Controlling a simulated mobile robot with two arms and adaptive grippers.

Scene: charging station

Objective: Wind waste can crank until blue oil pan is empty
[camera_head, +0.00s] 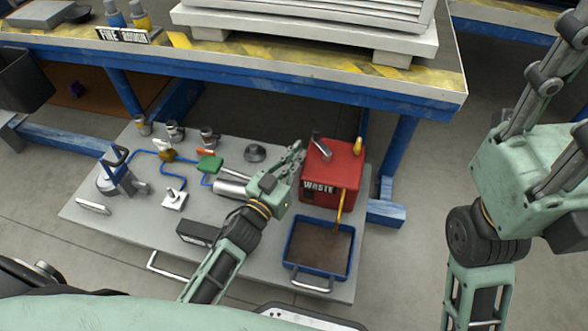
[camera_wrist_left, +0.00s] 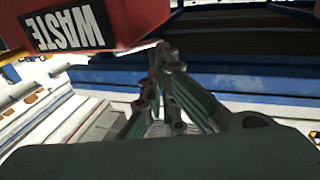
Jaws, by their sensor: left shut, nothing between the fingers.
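The red waste can (camera_head: 333,172) stands on the grey cart, its label facing me; it fills the upper left of the left wrist view (camera_wrist_left: 130,18). Its dark crank handle (camera_head: 321,146) sits on top, tilted. The blue oil pan (camera_head: 292,238) is in front of the can, with dark brown content inside. A yellow spout (camera_head: 340,208) runs from the can toward the pan. My left gripper (camera_head: 296,156) is shut and empty just left of the can, below the crank; its closed fingers also show in the left wrist view (camera_wrist_left: 165,60). My right gripper is partly cut off at the right edge.
The cart (camera_head: 135,225) holds blue hoses, valves and a grey cylinder (camera_head: 230,187) left of my left gripper. A blue-edged workbench (camera_head: 300,82) overhangs behind the can. Floor is open between the cart and my right arm.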

